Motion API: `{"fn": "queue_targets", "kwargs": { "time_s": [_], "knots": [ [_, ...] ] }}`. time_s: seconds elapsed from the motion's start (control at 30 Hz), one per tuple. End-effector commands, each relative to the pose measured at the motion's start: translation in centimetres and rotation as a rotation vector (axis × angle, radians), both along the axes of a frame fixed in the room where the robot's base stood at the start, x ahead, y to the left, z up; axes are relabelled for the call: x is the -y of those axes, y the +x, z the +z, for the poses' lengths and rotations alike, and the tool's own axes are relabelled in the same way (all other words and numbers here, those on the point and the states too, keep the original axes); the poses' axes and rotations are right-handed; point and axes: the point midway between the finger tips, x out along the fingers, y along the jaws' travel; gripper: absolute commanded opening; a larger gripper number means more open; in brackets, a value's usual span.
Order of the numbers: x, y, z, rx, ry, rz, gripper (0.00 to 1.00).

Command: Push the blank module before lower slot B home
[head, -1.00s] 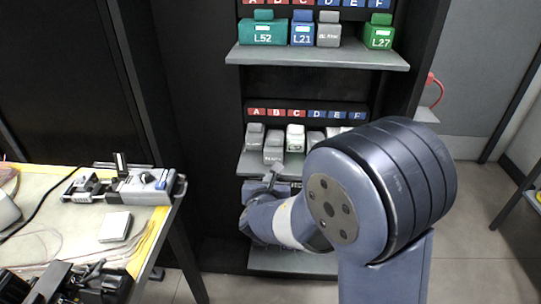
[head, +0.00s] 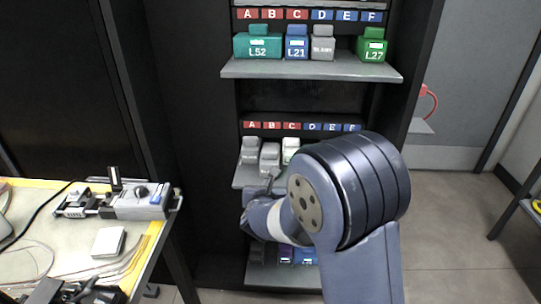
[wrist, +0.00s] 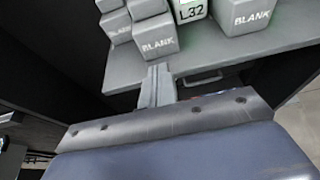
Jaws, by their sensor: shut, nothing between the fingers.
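The blank module before lower slot B (head: 270,157) is a grey block on the lower shelf (head: 243,180), under the red B label. Its front stands a little farther out than the modules on either side. It also shows in the wrist view (wrist: 157,37), its front marked BLANK. My gripper (wrist: 159,72) is shut and empty, its fingertips right at the lower front edge of this module; whether they touch cannot be told. In the head view my gripper (head: 272,176) is small and partly hidden by my arm.
Another blank module (head: 249,151) stands left of it and a white L32 module (wrist: 188,10) right of it, both close. A further blank (wrist: 247,16) stands farther right. The upper shelf (head: 300,69) holds several modules. A workbench (head: 60,240) stands at left.

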Motion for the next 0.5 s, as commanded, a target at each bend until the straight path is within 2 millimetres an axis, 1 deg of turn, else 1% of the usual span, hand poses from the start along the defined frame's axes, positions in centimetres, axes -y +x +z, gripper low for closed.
{"fn": "queue_targets", "kwargs": {
  "time_s": [0.33, 0.5],
  "knots": [
    [0.1, 2.0, -0.8, 0.000, -0.002, -0.002, 0.00],
    [0.1, 3.0, -0.7, 0.000, 0.000, 0.000, 0.00]
  ]
}}
